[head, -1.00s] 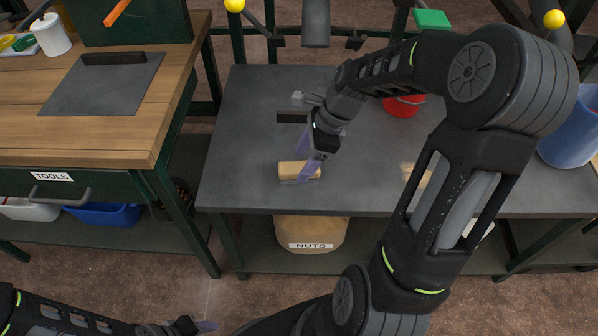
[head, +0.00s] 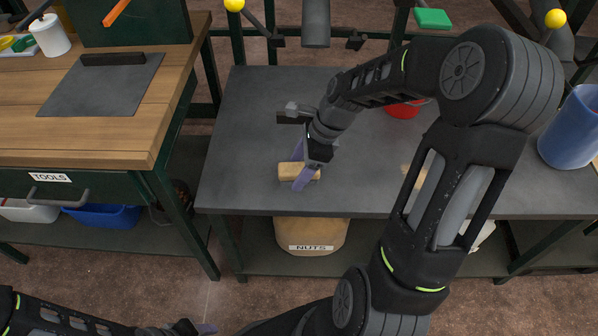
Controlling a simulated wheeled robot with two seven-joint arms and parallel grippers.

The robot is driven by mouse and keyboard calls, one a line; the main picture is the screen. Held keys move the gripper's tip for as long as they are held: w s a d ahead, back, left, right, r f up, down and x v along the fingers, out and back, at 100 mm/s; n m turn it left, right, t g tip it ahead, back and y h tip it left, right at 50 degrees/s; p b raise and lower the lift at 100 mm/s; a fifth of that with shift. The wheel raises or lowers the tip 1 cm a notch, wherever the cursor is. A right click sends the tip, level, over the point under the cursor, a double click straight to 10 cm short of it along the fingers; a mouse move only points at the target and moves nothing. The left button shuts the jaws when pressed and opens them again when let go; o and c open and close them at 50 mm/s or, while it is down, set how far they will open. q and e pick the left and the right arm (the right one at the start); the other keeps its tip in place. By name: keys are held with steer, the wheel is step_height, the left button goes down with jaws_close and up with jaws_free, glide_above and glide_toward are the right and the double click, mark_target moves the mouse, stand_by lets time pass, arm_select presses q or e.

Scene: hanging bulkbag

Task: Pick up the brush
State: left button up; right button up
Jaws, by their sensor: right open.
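The brush (head: 286,171), a small tan block-like piece, lies near the front edge of the grey table (head: 245,130). My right gripper (head: 299,168) reaches down over it from the upper right. Its jaws are open, with one purple finger on the far side of the brush and the other across its front. I cannot tell whether the fingers touch the brush. The finger and gripper body cover part of it. My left gripper (head: 205,328) is low at the bottom left, away from the table; its jaw opening does not show clearly.
A red container (head: 402,110) is partly behind my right arm, and a blue bin (head: 572,130) stands at the right. A bin labelled NUTS (head: 310,235) sits below the table. A wooden bench (head: 60,145) is at left. The table's left part is clear.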

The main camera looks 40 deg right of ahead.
steer(key=shift+f, duration=0.25)
stand_by(0.3)
jaws_close()
stand_by(0.6)
